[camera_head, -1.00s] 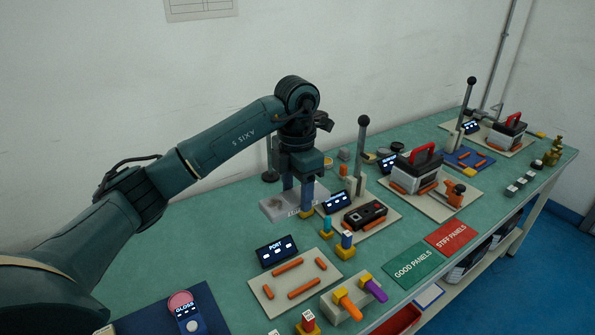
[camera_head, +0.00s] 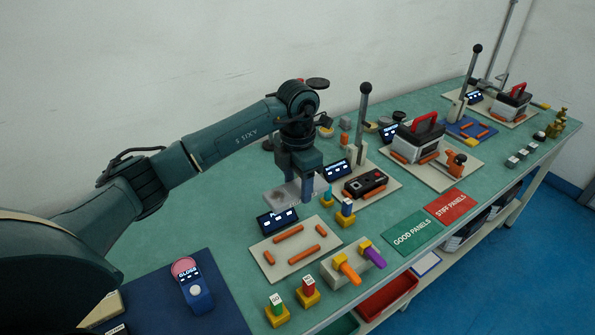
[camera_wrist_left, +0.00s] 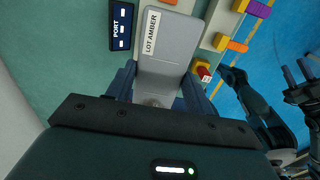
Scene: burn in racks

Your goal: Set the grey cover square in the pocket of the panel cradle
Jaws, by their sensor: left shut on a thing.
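My left gripper (camera_head: 302,192) is shut on the grey cover (camera_head: 281,195), holding it above the table behind the PORT display. In the left wrist view the grey cover (camera_wrist_left: 172,40) carries a "LOT AMBER" label and lies between the fingers of my left gripper (camera_wrist_left: 160,88). The panel cradle seems to be the cream plate (camera_head: 268,262) with several orange bars, in front of the PORT display (camera_head: 277,221). The plate's pocket, between the bars, looks empty. Dark arm-like parts at the right of the wrist view may be my right arm; its jaws are unclear.
A lever fixture (camera_head: 362,130) stands right of the cover, with a black-and-orange device (camera_head: 365,183) on its plate. Yellow-based blocks (camera_head: 345,215) and a holder with orange and purple handles (camera_head: 345,262) stand right of the cradle.

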